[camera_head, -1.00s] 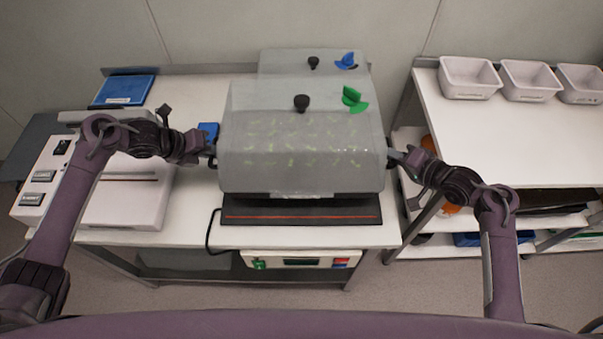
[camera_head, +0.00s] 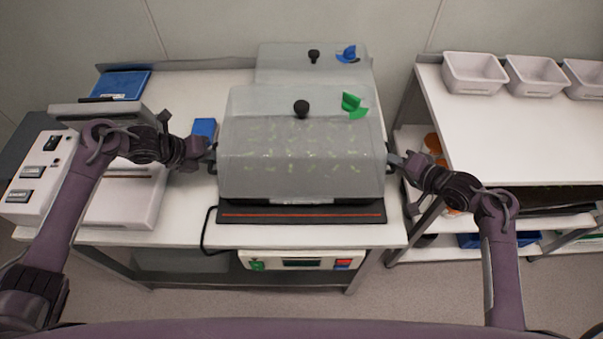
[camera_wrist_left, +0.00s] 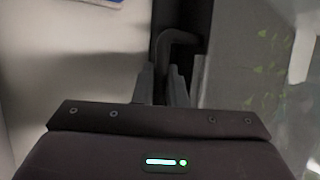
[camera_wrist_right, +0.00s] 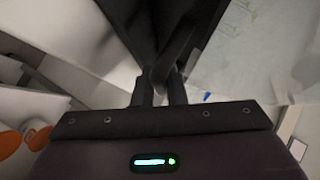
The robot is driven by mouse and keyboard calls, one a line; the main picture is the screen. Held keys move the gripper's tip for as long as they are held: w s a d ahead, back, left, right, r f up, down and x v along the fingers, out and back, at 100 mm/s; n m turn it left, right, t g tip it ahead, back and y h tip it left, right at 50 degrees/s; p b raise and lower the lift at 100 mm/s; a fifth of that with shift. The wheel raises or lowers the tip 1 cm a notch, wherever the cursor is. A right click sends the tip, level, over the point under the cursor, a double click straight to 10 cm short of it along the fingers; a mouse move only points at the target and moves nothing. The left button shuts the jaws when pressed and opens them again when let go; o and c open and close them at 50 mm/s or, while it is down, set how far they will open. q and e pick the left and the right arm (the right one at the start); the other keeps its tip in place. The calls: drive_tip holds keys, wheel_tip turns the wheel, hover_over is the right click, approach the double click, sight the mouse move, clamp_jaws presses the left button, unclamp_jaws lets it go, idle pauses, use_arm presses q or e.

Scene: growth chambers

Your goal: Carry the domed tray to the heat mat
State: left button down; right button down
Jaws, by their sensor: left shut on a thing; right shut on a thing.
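The domed tray (camera_head: 300,172) has a clear lid with a black knob (camera_head: 301,109) and a green vent (camera_head: 353,106); small seedlings show inside. It sits level over the rear of the black heat mat (camera_head: 300,213), whose front strip with an orange line stays visible. I cannot tell whether the tray touches the mat. My left gripper (camera_head: 207,156) is shut on the tray's left handle, which shows in the left wrist view (camera_wrist_left: 182,40). My right gripper (camera_head: 394,163) is shut on the right handle, seen in the right wrist view (camera_wrist_right: 174,52).
A second domed tray (camera_head: 275,64) with a blue vent stands close behind. A white device (camera_head: 118,200) and a small blue box (camera_head: 204,128) are at left. A controller (camera_head: 300,261) is at the bench front. A shelf unit (camera_head: 530,140) with white bins stands right, across a gap.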

use_arm(q)
drive_tip(key=shift+w+a+f, duration=0.1)
drive_tip(key=shift+a+f, duration=0.05)
drive_tip(key=shift+f, duration=0.25)
use_arm(e)
drive_tip(key=shift+w+d+f, duration=0.1)
drive_tip(key=shift+d+f, duration=0.05)
drive_tip(key=shift+f, duration=0.2)
use_arm(q)
drive_tip(key=c, duration=1.7)
unclamp_jaws()
drive_tip(key=shift+r, duration=0.15)
use_arm(e)
drive_tip(key=c, duration=1.7)
unclamp_jaws()
drive_tip(key=shift+r, duration=0.1)
use_arm(q)
drive_tip(key=shift+o, duration=1.1)
use_arm(e)
drive_tip(key=shift+o, duration=1.1)
use_arm(q)
drive_tip(key=shift+r, duration=0.1)
